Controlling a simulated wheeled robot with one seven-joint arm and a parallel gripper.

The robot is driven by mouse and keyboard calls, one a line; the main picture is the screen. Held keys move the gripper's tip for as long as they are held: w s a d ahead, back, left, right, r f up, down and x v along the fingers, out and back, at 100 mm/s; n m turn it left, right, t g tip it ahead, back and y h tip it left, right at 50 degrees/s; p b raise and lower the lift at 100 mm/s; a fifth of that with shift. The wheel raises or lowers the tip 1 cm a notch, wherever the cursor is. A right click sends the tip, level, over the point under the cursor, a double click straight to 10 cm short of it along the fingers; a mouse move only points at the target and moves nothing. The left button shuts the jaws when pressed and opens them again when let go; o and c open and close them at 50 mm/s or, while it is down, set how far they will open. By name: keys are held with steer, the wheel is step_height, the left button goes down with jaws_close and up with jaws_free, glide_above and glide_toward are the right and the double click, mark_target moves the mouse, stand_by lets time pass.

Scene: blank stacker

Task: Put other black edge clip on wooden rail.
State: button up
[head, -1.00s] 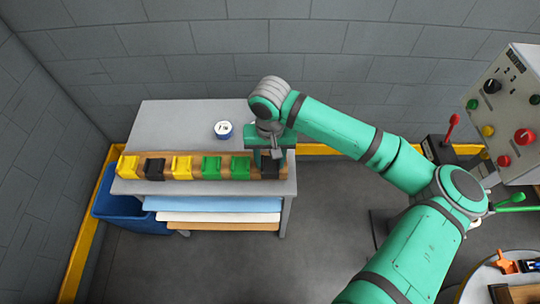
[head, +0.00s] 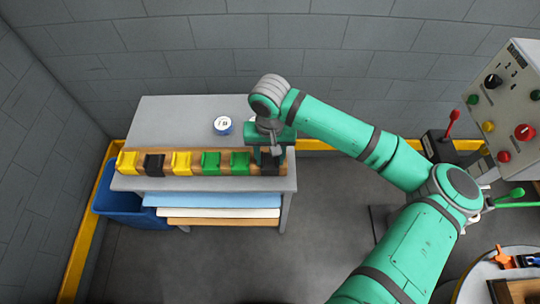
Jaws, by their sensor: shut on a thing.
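The wooden rail (head: 195,168) lies along the front of a grey table and carries a row of clips. One black edge clip (head: 154,165) sits near its left end, between two yellow clips. The other black edge clip (head: 270,170) is at the rail's right end, right of the green clips. My gripper (head: 269,156) points down over that end and is shut on this clip. The fingers and wrist partly hide the clip, and I cannot tell whether it is fully seated on the rail.
Yellow clips (head: 128,163) and green clips (head: 210,163) fill the rail's other places. A small white and blue round tin (head: 223,126) stands behind the rail. A blue bin (head: 115,203) is left of the table. A control panel (head: 508,105) is at the right.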

steer(key=shift+f, duration=0.1)
steer(key=o, duration=1.1)
step_height(320, 180, up, 11)
steer(key=shift+f, duration=0.1)
